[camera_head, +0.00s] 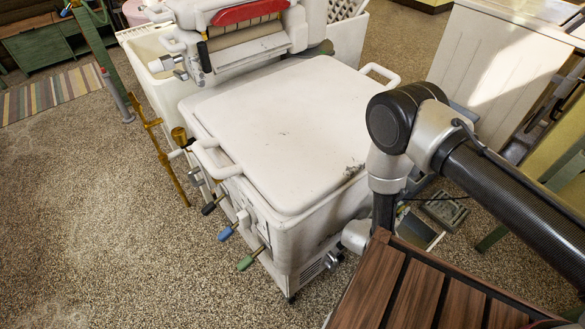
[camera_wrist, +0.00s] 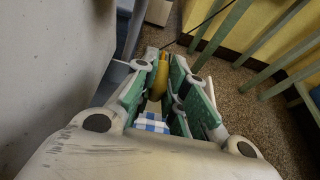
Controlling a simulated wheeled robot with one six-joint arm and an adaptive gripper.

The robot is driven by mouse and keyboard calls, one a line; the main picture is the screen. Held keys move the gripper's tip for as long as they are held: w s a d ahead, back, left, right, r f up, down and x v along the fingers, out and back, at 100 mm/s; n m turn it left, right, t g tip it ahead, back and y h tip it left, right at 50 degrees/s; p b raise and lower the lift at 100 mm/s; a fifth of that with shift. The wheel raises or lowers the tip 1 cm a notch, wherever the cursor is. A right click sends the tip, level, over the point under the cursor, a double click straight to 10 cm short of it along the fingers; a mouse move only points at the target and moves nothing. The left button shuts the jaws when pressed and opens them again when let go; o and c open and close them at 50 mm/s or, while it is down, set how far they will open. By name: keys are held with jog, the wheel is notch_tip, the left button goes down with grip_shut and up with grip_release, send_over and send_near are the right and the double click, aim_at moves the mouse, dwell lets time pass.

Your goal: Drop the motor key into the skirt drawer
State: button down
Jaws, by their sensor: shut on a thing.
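In the wrist view my gripper (camera_wrist: 163,62) has its green-padded fingers closed around a slim yellow, brass-like piece, which appears to be the motor key (camera_wrist: 161,78). Its full shape is hidden between the fingers. A blue-and-white checked patch (camera_wrist: 150,122) shows farther back between the fingers. The white washer (camera_head: 280,130) stands in the middle of the head view, its lid closed. My arm reaches down on the washer's right, and the gripper is hidden there. I cannot clearly make out the skirt drawer in either view.
A slatted wooden top (camera_head: 420,290) is in the front right. A small grey grated piece (camera_head: 443,211) lies low beyond my arm. Several coloured-handled levers (camera_head: 228,232) stick out of the washer's front. Green bars (camera_wrist: 245,25) stand right of my gripper. Speckled floor at left is clear.

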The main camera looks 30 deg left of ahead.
notch_tip(320, 180, down, 7)
jog(key=a, duration=0.1)
jog(key=shift+s+f, duration=0.15)
dwell(0.3)
jog(key=shift+a, duration=0.1)
jog(key=c, duration=1.4)
grip_release()
jog(key=shift+o, duration=0.2)
notch_tip(320, 180, up, 10)
